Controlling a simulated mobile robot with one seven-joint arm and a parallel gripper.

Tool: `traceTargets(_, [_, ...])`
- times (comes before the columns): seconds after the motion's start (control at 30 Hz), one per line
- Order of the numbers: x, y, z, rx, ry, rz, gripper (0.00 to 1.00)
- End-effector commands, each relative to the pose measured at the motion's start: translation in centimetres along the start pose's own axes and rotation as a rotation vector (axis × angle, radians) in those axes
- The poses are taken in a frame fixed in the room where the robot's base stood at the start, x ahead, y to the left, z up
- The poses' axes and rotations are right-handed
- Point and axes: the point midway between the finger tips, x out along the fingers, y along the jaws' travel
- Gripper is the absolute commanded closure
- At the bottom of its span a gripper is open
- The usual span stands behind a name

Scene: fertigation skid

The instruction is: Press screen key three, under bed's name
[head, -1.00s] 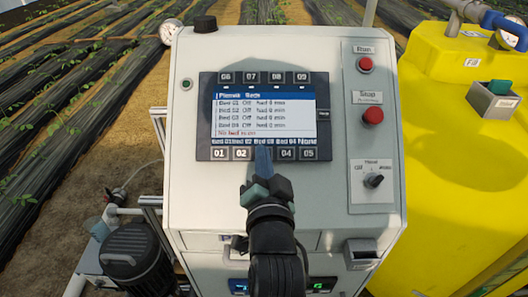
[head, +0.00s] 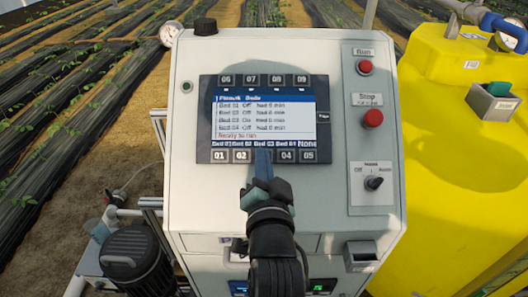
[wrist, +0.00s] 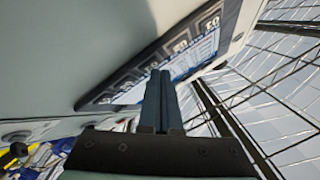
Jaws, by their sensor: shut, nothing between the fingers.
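The screen (head: 265,117) on the white cabinet lists several beds; the Bed 03 row seems to read On, and the line below reads "Ready to run". Under it runs a row of name labels, with keys 01, 02 (head: 242,156), 04 (head: 286,155) and 05 beneath. Key three, below the Bed 03 label, is hidden behind my gripper (head: 263,152), which is shut and empty with its tips at that spot. In the wrist view my shut fingers (wrist: 160,74) reach the screen's key edge (wrist: 150,88); contact cannot be told.
Right of the screen are a red Run button (head: 365,67), a red Stop button (head: 373,118) and a selector knob (head: 374,183). A yellow tank (head: 450,150) stands at right, a dark motor (head: 137,258) at lower left.

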Motion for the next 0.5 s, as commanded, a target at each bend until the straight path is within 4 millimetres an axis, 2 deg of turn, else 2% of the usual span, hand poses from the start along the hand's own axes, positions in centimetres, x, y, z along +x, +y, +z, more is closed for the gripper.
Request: traceTargets(0.5, [-0.78,-0.69,-0.71,0.0,0.001,-0.001,1.0])
